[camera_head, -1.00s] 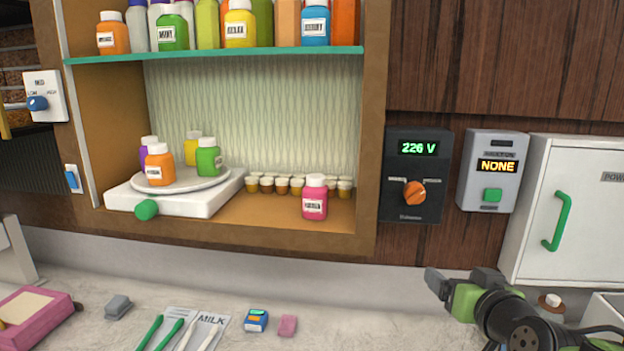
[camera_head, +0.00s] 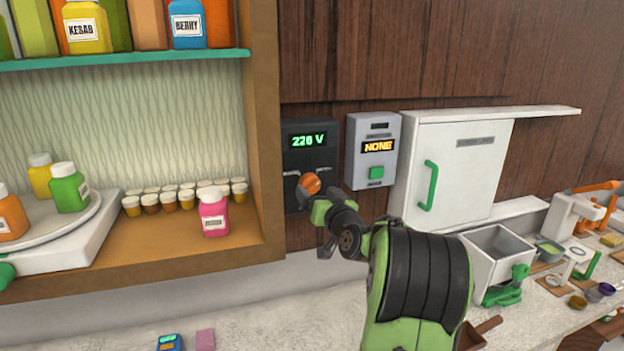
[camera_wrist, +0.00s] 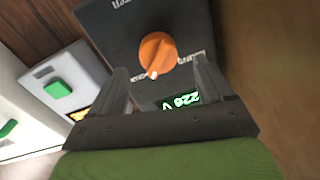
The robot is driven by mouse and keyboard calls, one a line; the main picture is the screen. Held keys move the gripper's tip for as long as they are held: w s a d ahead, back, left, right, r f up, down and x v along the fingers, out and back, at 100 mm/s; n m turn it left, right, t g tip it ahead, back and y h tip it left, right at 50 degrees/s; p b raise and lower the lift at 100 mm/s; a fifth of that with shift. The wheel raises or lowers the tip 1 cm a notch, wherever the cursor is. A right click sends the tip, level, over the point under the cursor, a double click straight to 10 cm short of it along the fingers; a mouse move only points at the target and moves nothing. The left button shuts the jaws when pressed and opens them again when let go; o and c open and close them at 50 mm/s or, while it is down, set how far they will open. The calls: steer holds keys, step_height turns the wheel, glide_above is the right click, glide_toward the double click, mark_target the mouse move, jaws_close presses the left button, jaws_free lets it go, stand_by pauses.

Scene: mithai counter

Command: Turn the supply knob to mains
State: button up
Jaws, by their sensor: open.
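The supply knob is an orange dial (camera_head: 311,183) on a dark wall panel (camera_head: 295,160) with a green voltage readout (camera_head: 308,139) above it. In the wrist view the knob (camera_wrist: 158,54) shows large, with a pale pointer mark on the edge facing the readout (camera_wrist: 180,101). The small lettering around it is too blurred to read. My gripper (camera_head: 315,222) is at the panel, partly covering its lower part. In the wrist view its two open fingers (camera_wrist: 160,75) point toward the knob, one on each side. I see no clear contact with the knob.
A grey box (camera_head: 373,150) with a green button and a "NONE" display hangs right of the panel. A white cabinet (camera_head: 460,160) with a green handle is beyond it. The wooden shelf unit's side (camera_head: 262,130) stands close on the left, with a pink jar (camera_head: 213,213) inside.

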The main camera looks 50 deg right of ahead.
mark_target(313, 188)
steer(key=x, duration=0.2)
steer(key=shift+w+d+r+p, duration=0.2)
steer(key=shift+w+d+p, duration=0.05)
steer(key=shift+d+p, duration=0.15)
steer(key=shift+w+d+f, duration=0.1)
steer(key=shift+w+f, duration=0.05)
steer(key=shift+w, duration=0.35)
steer(key=shift+s, duration=0.15)
steer(key=shift+c, duration=1.1)
steer(key=c, duration=0.8)
